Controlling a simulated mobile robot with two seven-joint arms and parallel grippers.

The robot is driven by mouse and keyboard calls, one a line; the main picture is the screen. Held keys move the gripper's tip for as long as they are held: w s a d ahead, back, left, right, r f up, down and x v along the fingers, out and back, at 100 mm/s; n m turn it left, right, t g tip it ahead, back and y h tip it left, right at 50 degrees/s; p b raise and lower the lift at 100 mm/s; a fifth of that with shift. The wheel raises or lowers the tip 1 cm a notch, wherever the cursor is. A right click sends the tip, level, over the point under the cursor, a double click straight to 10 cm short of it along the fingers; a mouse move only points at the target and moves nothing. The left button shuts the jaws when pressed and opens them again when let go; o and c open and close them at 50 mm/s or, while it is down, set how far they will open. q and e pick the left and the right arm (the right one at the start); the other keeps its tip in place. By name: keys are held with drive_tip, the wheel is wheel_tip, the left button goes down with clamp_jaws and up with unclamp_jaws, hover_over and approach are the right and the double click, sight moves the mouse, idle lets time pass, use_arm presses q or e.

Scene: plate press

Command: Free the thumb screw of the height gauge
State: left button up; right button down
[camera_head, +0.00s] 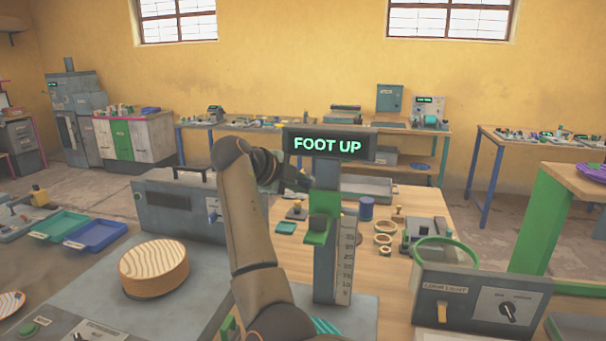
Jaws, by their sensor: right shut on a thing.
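The height gauge (325,268) stands upright right of the picture's middle, with a grey post, a white number scale (346,262) and a green slide (319,228). Its display (329,145) reads "FOOT UP". My right arm rises in front of it and bends over at the top. My right gripper (307,182) is at the upper left side of the post, shut on the thumb screw. The screw itself is hidden by the jaws and too small to make out. My left gripper is not in view.
A grey box with a switch (508,310) stands at the lower right. A stack of round wooden plates (153,268) lies on the left. Rings (383,239) and a blue cylinder (366,208) stand behind the gauge. Green (58,226) and blue (96,236) trays lie far left.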

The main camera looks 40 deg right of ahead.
idle(0.4)
drive_tip(key=c, duration=0.9)
unclamp_jaws()
drive_tip(key=b+v, duration=0.1)
drive_tip(key=v, duration=1.1)
drive_tip(key=shift+a+r, duration=0.2)
